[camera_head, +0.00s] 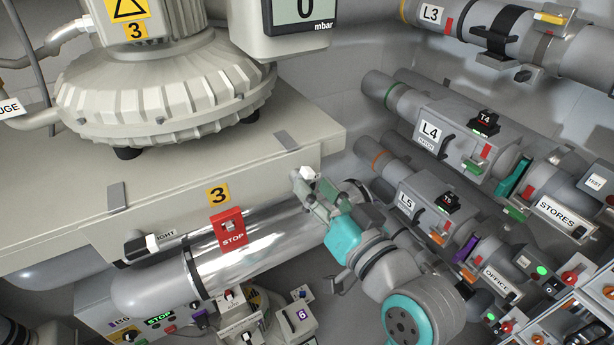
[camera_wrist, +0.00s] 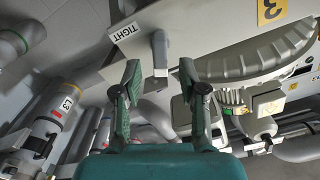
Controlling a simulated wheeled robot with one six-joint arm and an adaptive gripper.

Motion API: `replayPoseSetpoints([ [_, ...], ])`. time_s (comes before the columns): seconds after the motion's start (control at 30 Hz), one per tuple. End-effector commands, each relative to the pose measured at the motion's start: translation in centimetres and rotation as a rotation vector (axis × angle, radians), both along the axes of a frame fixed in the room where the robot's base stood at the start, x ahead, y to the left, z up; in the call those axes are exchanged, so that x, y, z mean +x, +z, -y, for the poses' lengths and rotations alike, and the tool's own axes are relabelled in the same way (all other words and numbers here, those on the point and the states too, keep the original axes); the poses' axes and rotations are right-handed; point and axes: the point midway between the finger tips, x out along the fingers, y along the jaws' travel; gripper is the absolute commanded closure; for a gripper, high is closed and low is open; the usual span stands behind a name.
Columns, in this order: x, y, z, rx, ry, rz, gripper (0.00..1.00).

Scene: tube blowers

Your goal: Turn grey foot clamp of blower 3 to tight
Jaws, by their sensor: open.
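Blower 3 (camera_head: 165,90), a ribbed pale housing with a yellow 3 sign, stands on a pale plinth (camera_head: 230,165). In the wrist view, a grey lever (camera_wrist: 159,48) that looks like the foot clamp sticks out from the plinth beside a white TIGHT label (camera_wrist: 126,32). My gripper (camera_wrist: 160,78) is open, with one green fingertip on each side of the lever's end. Whether either finger touches it I cannot tell.
A shiny pipe with a red STOP tag (camera_head: 232,230) runs below the plinth. Labelled pipes L4 (camera_head: 430,131) and L5 (camera_head: 407,201) lie to the right of my arm.

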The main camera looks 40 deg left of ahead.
Motion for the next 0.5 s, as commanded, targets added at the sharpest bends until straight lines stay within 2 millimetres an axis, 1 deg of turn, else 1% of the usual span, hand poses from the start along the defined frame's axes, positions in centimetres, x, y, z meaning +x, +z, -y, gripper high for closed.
replayPoseSetpoints([
  [0.03,0.3,0.1,-0.9,0.000,0.001,0.000,0.58],
  [0.1,0.6,0.0,-1.7,0.000,0.001,0.000,0.58],
  [0.2,1.1,0.1,-2.7,0.001,0.000,0.000,0.58],
  [0.33,1.4,0.0,-3.4,0.000,0.000,0.000,0.58],
  [0.5,1.5,0.0,-3.6,0.000,-0.001,0.000,0.58],
])
